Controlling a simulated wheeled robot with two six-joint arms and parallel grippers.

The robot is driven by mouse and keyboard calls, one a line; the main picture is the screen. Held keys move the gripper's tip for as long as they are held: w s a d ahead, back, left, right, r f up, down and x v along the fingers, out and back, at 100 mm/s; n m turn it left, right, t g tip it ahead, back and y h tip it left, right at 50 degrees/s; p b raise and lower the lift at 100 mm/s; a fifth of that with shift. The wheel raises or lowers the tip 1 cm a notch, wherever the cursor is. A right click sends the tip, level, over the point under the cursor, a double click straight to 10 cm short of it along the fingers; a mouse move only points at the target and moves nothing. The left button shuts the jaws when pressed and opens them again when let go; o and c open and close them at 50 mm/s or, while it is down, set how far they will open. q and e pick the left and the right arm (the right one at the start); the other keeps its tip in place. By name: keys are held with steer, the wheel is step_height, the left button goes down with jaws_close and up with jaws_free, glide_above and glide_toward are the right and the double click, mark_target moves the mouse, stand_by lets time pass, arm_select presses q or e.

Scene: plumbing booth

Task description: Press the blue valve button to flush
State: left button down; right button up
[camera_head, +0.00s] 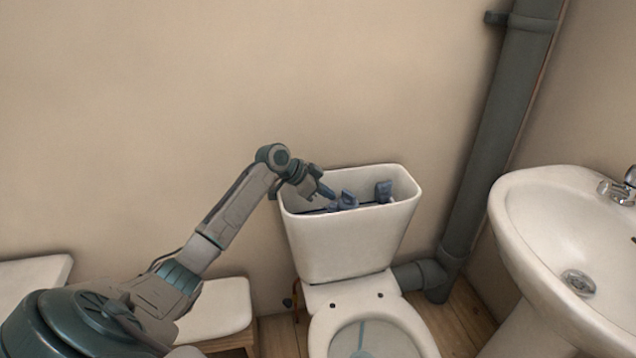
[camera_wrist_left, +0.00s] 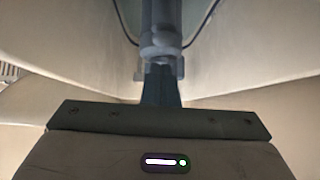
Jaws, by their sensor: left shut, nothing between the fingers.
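The open white toilet tank (camera_head: 345,245) stands against the wall, with blue-grey valve parts inside. One blue valve part (camera_head: 348,199) sits near the middle and another blue part (camera_head: 384,191) sits to its right. My left gripper (camera_head: 329,192) reaches in over the tank's left side, its fingers shut and empty, the tips close beside the middle blue part. In the left wrist view the shut fingers (camera_wrist_left: 160,72) point at a grey-blue cylindrical part (camera_wrist_left: 160,28) directly ahead. I cannot tell whether they touch. My right gripper is not in view.
The tank rim (camera_head: 410,178) surrounds the valve parts closely. A white sink (camera_head: 520,235) and a thick grey pipe (camera_head: 490,130) stand to the right. The toilet bowl (camera_head: 325,330) is below. The wall above the tank is clear.

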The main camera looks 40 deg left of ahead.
mark_target(333, 206)
arm_select(q)
steer(key=shift+f, duration=1.15)
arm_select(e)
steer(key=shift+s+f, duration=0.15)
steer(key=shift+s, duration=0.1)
